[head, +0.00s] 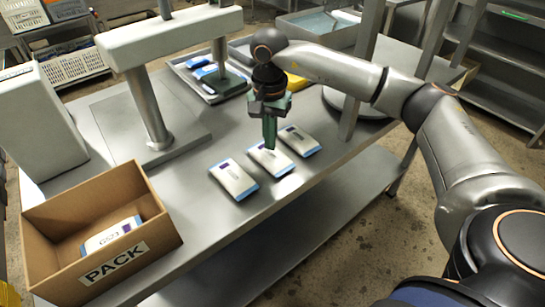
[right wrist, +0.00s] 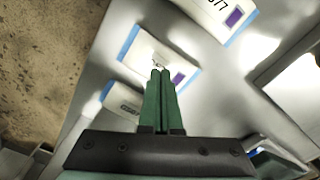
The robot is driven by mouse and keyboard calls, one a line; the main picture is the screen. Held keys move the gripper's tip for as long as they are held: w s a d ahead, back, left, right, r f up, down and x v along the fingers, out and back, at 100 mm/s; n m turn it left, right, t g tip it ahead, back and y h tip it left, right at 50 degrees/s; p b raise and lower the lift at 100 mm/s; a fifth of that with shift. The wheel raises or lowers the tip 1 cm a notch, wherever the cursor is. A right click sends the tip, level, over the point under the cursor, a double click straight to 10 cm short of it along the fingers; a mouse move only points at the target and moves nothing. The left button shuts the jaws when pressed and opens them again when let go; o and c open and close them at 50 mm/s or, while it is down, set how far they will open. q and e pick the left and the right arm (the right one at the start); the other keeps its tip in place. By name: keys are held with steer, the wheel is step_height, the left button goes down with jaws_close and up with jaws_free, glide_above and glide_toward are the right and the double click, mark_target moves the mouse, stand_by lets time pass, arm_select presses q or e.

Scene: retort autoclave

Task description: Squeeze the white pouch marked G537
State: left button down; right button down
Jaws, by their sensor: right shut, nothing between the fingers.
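Three white pouches with blue ends lie in a row on the metal table: a left pouch (head: 234,181), a middle pouch (head: 283,165) and a right pouch (head: 301,141). My right gripper (head: 270,147), with green fingers, is shut and points down at the middle pouch. In the right wrist view its fingertips (right wrist: 158,70) are over this pouch (right wrist: 143,48) and cover part of its mark, which I cannot read. I cannot tell whether they touch it. In that view, a cropped mark ending in 77 shows on the upper pouch (right wrist: 218,12). My left gripper is not in view.
A cardboard box (head: 160,222) labelled PACK stands at the table's front left, with a white pouch (head: 110,235) inside that seems marked G523. A press stand (head: 152,110) and a tray (head: 191,78) with pouches are behind. A metal post (head: 361,85) stands near my arm.

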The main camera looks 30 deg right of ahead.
mark_target(270, 153)
steer(key=shift+f+b, duration=0.6)
steer(key=shift+f, duration=0.25)
steer(key=shift+s+a+f, duration=0.1)
steer(key=shift+s+f, duration=0.1)
steer(key=shift+f, duration=0.15)
stand_by(1.4)
steer(key=shift+r, duration=0.1)
stand_by(0.3)
steer(key=shift+w+r+p, duration=0.15)
steer(key=shift+r+p, duration=0.6)
steer(key=shift+r, duration=0.15)
step_height(270, 153, up, 6)
steer(key=p, duration=0.4)
steer(key=shift+r, duration=0.25)
steer(key=shift+f, duration=0.1)
